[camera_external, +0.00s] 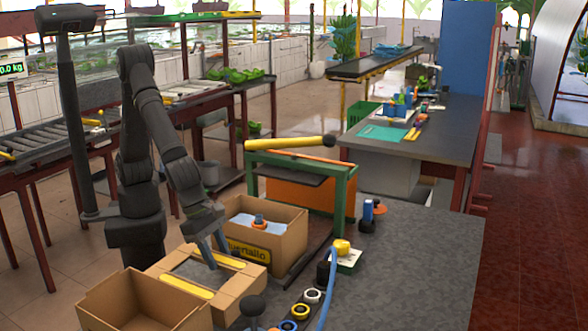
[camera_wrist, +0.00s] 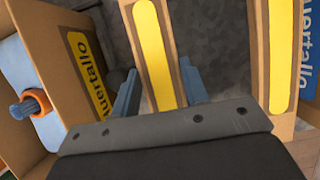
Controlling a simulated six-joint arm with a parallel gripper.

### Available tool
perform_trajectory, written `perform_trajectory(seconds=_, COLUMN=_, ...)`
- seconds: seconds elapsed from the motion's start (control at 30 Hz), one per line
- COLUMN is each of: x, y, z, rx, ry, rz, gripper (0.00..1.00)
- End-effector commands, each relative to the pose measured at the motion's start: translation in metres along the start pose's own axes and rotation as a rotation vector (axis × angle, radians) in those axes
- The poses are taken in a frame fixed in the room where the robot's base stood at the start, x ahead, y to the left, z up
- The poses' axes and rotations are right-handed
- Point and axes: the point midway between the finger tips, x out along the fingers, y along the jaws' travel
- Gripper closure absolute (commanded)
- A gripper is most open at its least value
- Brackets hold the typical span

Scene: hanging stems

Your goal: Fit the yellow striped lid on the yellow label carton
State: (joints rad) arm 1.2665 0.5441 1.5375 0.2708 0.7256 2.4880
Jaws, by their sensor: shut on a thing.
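The yellow striped lid (camera_external: 188,286) is a brown cardboard frame with a yellow stripe along two opposite sides and a dark grey middle. It lies between two open cartons. My gripper (camera_external: 216,254) points down at its far side. In the wrist view, the fingers of my gripper (camera_wrist: 158,88) are on either side of one striped side of the lid (camera_wrist: 153,45), shut on it. The yellow label carton (camera_external: 287,246) stands open just beyond the lid, with a pale blue lining and an orange-ringed item inside. Its yellow label (camera_wrist: 84,75) faces the lid. I cannot tell whether the lid is raised.
Another open carton (camera_external: 112,299) is at the front left; a blue label (camera_wrist: 308,45) shows at the right in the wrist view. Coloured rings (camera_external: 300,311) and a dark knob (camera_external: 253,305) are right of the lid. A green frame (camera_external: 342,195) stands behind.

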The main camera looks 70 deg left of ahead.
Motion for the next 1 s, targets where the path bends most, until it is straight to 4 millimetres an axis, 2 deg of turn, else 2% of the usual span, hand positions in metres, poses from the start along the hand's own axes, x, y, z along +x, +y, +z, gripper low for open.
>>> perform_trajectory(seconds=0.1, x=-0.032, y=-0.001, z=0.014, rx=-0.003, ry=-0.006, rz=-0.003, gripper=0.75)
perform_trajectory(seconds=0.3, x=-0.078, y=0.0, z=0.033, rx=-0.001, ry=-0.004, rz=-0.002, gripper=0.75)
perform_trajectory(seconds=0.5, x=-0.105, y=0.0, z=0.044, rx=-0.002, ry=-0.001, rz=-0.001, gripper=0.75)
perform_trajectory(seconds=0.67, x=-0.113, y=0.003, z=0.048, rx=-0.047, ry=0.001, rz=0.02, gripper=0.75)
perform_trajectory(seconds=0.77, x=-0.113, y=0.009, z=0.05, rx=-0.132, ry=0.001, rz=0.055, gripper=0.75)
perform_trajectory(seconds=1.0, x=-0.11, y=0.033, z=0.056, rx=-0.477, ry=0.0, rz=0.199, gripper=0.75)
